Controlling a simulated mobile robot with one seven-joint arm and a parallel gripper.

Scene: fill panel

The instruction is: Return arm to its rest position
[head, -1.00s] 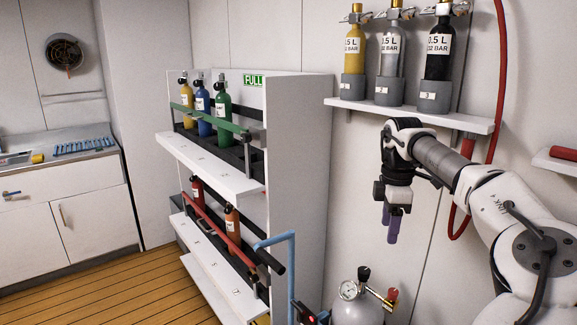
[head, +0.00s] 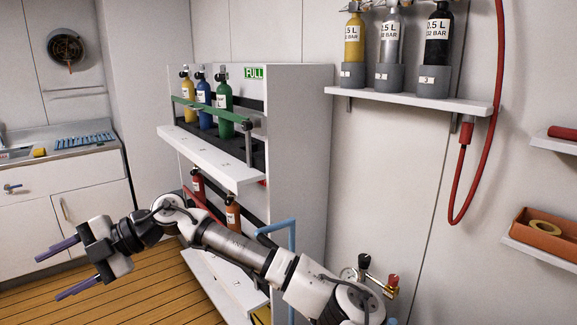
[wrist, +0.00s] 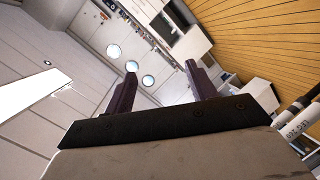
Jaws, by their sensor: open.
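My gripper (head: 66,274) is at the lower left of the head view, at the end of my stretched-out arm. Its two purple fingers are spread apart and point left, with nothing between them. In the wrist view, the fingers (wrist: 163,82) also stand apart and empty, with the room beyond them. My arm crosses in front of the lower part of the white cylinder rack (head: 300,150) and hides some of it.
The rack holds yellow, blue and green cylinders (head: 224,105) behind a green bar, with red and orange ones (head: 233,212) below. A wall shelf (head: 420,101) carries three cylinders. A counter (head: 75,150) stands at left. The wooden floor (head: 150,300) is clear near my gripper.

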